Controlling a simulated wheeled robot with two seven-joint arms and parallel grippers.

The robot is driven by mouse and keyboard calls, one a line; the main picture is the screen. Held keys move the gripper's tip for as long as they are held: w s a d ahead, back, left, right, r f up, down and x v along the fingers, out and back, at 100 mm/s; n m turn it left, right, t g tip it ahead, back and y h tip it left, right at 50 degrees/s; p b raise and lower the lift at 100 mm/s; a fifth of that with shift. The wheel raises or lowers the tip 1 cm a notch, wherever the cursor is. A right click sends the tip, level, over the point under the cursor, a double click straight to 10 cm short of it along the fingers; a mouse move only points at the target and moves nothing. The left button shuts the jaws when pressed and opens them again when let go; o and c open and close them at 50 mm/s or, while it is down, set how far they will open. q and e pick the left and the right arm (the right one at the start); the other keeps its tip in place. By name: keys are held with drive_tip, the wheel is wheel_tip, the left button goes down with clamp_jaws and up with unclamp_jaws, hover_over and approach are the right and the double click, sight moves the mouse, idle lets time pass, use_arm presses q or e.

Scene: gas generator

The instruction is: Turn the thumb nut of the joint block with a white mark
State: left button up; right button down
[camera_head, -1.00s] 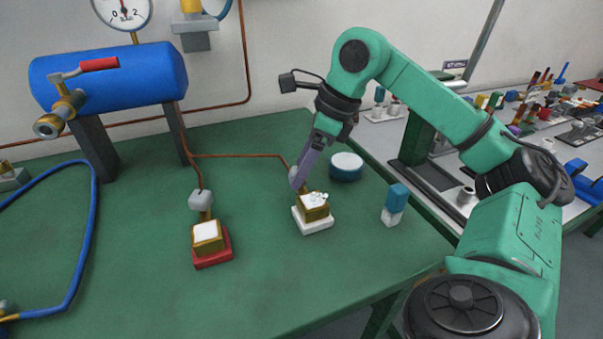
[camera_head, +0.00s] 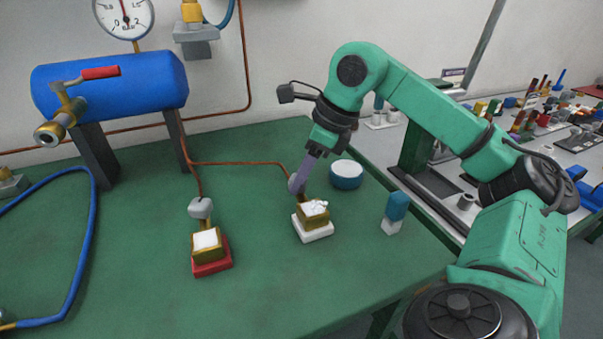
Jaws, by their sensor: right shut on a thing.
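The joint block with the white mark (camera_head: 313,218) is a brass block on a white base, with a white top that bears small pale lumps. Its grey thumb nut (camera_head: 294,184) sits behind it on the copper pipe. My right gripper (camera_head: 297,183) reaches down from above with its purple fingers shut on this nut, which they partly hide. A second brass joint block (camera_head: 207,243) stands on a red base to the left, with its own grey thumb nut (camera_head: 200,208) above it. My left gripper is not in view.
A blue tank (camera_head: 115,88) with a red-handled valve stands at the back left, under a gauge (camera_head: 124,14). A round blue-and-white tub (camera_head: 346,175) and a blue-and-white bottle (camera_head: 394,213) stand right of the marked block. A blue hose (camera_head: 86,245) curves at left. The front middle is clear.

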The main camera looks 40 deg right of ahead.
drive_tip(key=shift+m+h, duration=0.3)
drive_tip(key=shift+m, duration=0.4)
drive_tip(key=shift+a+r+m+h+p, duration=0.1)
drive_tip(key=shift+m+h+p, duration=0.3)
drive_tip(key=shift+m, duration=0.5)
drive_tip(key=shift+s+m+t+p, duration=0.1)
drive_tip(key=shift+m+t+p, duration=0.2)
drive_tip(key=shift+m+p, duration=0.45)
drive_tip(key=m+p, duration=0.1)
drive_tip(key=m+h, duration=0.1)
drive_tip(key=m, duration=0.1)
drive_tip(key=shift+a+r+p, duration=0.15)
drive_tip(key=shift+p, duration=0.2)
drive_tip(key=shift+m+h+p, duration=0.7)
drive_tip(key=shift+m+p, duration=0.45)
use_arm(q)
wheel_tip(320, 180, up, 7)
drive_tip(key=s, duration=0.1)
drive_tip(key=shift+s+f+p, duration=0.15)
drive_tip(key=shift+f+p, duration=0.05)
drive_tip(key=shift+p, duration=0.15)
use_arm(e)
drive_tip(key=shift+m, duration=0.4)
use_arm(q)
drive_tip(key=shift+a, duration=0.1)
use_arm(e)
drive_tip(key=shift+f, duration=0.2)
drive_tip(key=shift+c, duration=2.2)
unclamp_jaws()
